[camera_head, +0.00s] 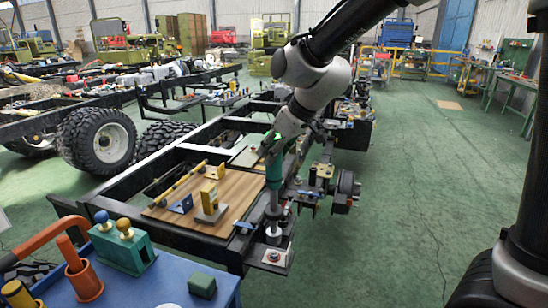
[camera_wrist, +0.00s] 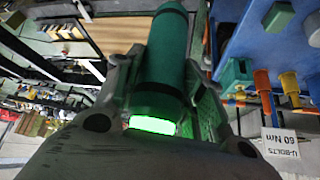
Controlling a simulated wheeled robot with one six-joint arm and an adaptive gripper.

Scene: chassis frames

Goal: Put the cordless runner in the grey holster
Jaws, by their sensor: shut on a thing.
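The cordless runner (camera_head: 273,172) is a teal-green cylinder with a grey lower end. My gripper (camera_head: 273,150) is shut on its upper part and holds it nearly upright at the near right corner of the chassis frame. Its lower end is over or at a round metal fitting (camera_head: 273,233); I cannot tell whether they touch. In the wrist view the green runner (camera_wrist: 165,55) lies between the fingers of my gripper (camera_wrist: 163,80), above a bright green light band. I cannot clearly pick out a grey holster in either view.
A blue cart top (camera_head: 150,290) at the front left carries an orange holder (camera_head: 82,280), a green block with knobs (camera_head: 125,248) and a dark green block (camera_head: 202,285). A wooden board (camera_head: 235,190) with brackets lies on the chassis.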

